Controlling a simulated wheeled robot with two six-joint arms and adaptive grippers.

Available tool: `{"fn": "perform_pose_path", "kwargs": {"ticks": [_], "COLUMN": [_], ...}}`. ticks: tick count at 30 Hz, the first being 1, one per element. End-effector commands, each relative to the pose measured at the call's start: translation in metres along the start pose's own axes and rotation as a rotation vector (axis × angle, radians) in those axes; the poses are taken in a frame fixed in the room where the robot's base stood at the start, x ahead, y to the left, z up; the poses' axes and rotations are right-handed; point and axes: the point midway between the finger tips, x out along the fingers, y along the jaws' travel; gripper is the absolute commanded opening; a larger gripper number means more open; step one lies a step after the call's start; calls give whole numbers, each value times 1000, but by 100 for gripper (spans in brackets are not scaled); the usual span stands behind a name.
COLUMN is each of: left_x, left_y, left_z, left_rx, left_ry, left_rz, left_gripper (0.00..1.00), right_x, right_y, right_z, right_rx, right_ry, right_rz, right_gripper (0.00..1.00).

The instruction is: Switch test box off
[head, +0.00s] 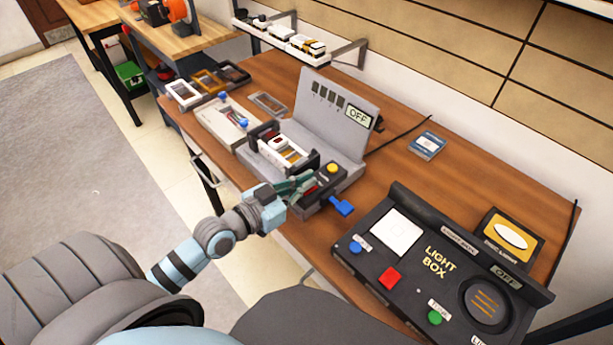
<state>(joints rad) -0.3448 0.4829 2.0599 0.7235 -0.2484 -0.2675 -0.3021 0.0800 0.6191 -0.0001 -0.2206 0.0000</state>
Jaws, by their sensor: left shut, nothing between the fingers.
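The test box (335,110) is a grey unit on the wooden workbench, with an upright back panel. A small display (357,118) on that panel reads "OFF". A framed part with coloured pieces (284,151) sits on its base. A yellow button (333,168) and a blue lever-like piece (342,205) show at its right front. My right gripper is not in view.
A black light box (437,262) with blue, red and green buttons stands at the right, its display reading "OFF". Several frames (184,93) lie at the bench's left end. A blue card (427,145) lies behind. A wall shelf (290,42) holds toy vehicles.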

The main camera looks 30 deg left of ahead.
Motion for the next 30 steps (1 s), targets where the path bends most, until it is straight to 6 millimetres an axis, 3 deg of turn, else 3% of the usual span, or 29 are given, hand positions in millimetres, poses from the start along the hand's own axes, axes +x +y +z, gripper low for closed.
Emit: {"fn": "perform_pose_path", "kwargs": {"ticks": [5, 10, 15, 21, 30], "left_x": [-1, -6, -50, -87, -100], "left_y": [0, 0, 0, 0, 0], "left_z": [-16, -55, -61, -70, -68], "left_rx": [0, 0, 1, -1, -1], "left_ry": [1, -1, -7, -4, 0], "left_rz": [0, -4, -4, -6, -5], "left_gripper": [0, 0, 0, 0, 0], "right_x": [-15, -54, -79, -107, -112], "right_y": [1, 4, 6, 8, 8], "right_z": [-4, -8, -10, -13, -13], "right_rx": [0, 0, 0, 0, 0], "right_ry": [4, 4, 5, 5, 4], "right_rz": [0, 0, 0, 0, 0], "right_gripper": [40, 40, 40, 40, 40]}}
